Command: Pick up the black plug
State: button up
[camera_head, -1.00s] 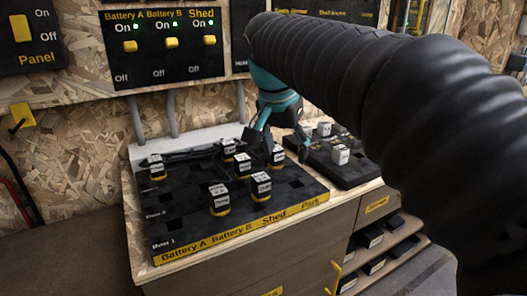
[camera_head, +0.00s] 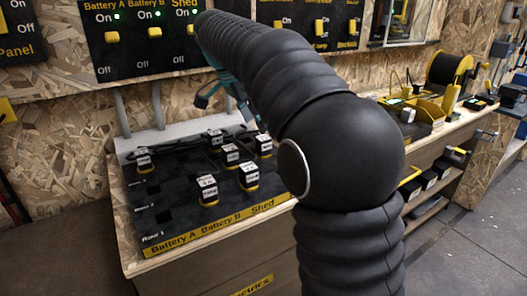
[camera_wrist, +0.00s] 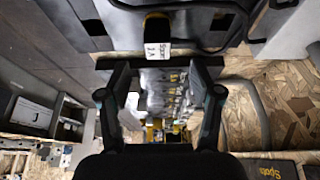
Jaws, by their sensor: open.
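In the wrist view a black plug (camera_wrist: 157,27) with a yellow band and a white label reading "Spare" is just ahead of my gripper (camera_wrist: 160,66). Its fingers are spread to either side, with nothing seen between them. In the head view my gripper (camera_head: 222,98) is above the back of the black plug board (camera_head: 170,222), partly hidden by my arm. Several black plugs with white labelled tops and yellow bases stand on the board, among them a front one (camera_head: 208,190) and one to its right (camera_head: 249,177). I cannot tell which of them the wrist view shows.
A switch panel (camera_head: 140,68) hangs on the wall behind the board, with grey conduits (camera_head: 158,105) below it. A black cable (camera_wrist: 225,40) lies beside the plug in the wrist view. My arm hides the board's right side.

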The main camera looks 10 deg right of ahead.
jog(key=shift+b+x, duration=0.35)
jog(key=shift+x, duration=3.25)
jog(key=shift+s+a, duration=0.1)
jog(key=shift+s, duration=0.1)
grip_shut()
